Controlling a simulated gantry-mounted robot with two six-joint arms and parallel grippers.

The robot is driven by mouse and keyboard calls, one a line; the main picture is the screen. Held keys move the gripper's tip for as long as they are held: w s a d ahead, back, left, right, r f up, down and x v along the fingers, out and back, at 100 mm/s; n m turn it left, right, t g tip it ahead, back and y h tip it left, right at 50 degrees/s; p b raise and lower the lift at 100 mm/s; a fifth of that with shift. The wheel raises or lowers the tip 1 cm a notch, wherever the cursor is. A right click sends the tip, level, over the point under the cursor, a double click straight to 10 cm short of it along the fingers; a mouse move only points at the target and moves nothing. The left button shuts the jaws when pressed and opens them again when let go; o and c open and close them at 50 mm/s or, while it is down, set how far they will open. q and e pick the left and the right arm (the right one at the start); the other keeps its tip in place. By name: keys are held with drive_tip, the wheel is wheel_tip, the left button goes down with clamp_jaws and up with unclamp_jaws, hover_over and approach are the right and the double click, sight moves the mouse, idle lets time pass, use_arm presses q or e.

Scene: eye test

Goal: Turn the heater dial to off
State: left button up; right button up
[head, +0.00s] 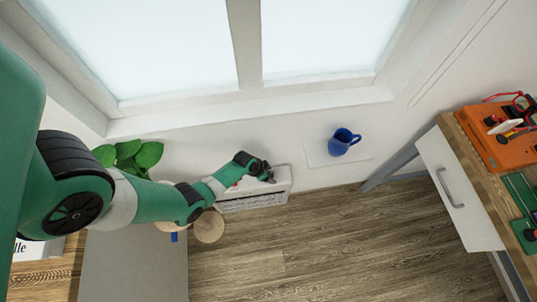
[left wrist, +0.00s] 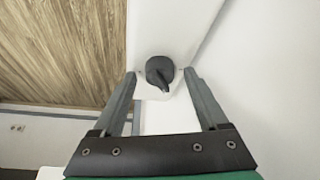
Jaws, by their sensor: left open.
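The white heater (head: 262,200) stands low against the wall under the window in the head view; my left arm covers part of it. In the left wrist view the heater's white end (left wrist: 170,30) carries a black dial (left wrist: 159,70) with a pointed grip, its narrow end toward the bottom of the picture. My left gripper (left wrist: 160,76) is open, with one finger on each side of the dial and a visible gap to both. In the head view my left gripper (head: 268,174) is at the heater's upper right end. My right gripper is not in view.
A green plant (head: 146,155) is at the left, and a round wooden piece (head: 209,226) is below my arm. A bench with an orange toolbox (head: 495,140) stands right. The floor between is clear.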

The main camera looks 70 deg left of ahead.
use_arm(q)
drive_tip(key=shift+c, duration=0.2)
clamp_jaws()
drive_tip(key=shift+n, duration=0.3)
drive_tip(key=shift+d+n+g+y+p, duration=0.1)
drive_tip(key=shift+n+g+y+p, duration=0.3)
drive_tip(key=shift+n, duration=0.5)
drive_tip(key=shift+w+n+y, duration=0.1)
drive_tip(key=shift+n+y, duration=0.2)
drive_tip(key=shift+n, duration=0.5)
drive_tip(key=shift+f+n+y, duration=0.1)
drive_tip(key=shift+n+y, duration=0.3)
drive_tip(key=shift+n, duration=0.8)
drive_tip(key=shift+d+n+g+y, duration=0.1)
drive_tip(key=shift+n+g+y, duration=0.35)
drive_tip(key=shift+n, duration=0.75)
drive_tip(key=shift+g+b, duration=0.25)
drive_tip(key=shift+b, duration=0.05)
